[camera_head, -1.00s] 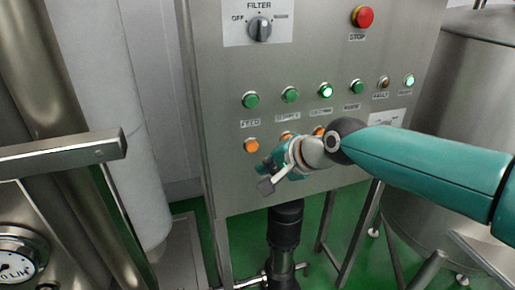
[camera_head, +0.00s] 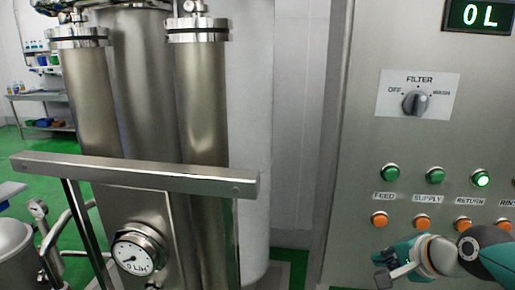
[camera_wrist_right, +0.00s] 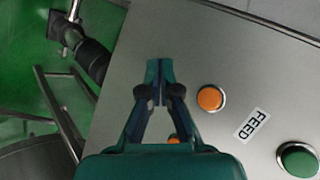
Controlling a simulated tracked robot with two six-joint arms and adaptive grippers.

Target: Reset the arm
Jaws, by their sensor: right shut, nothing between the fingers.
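My right arm comes in from the lower right in the head view, with the right gripper (camera_head: 385,280) at the bottom, low in front of the control panel (camera_head: 345,190). In the right wrist view the right gripper (camera_wrist_right: 160,72) is shut and empty, its fingertips together over bare panel. An orange button (camera_wrist_right: 211,98) lies just right of the fingers, apart from them. The FEED label and a green button (camera_wrist_right: 299,160) are farther right. My left gripper is not in view.
The filter knob (camera_head: 415,101) is above the green buttons, and RETURN's green button (camera_head: 481,178) is lit. A display reads 0 L. Steel filter columns (camera_head: 206,95), a horizontal steel bar (camera_head: 135,172) and a round gauge (camera_head: 137,252) stand left of the panel.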

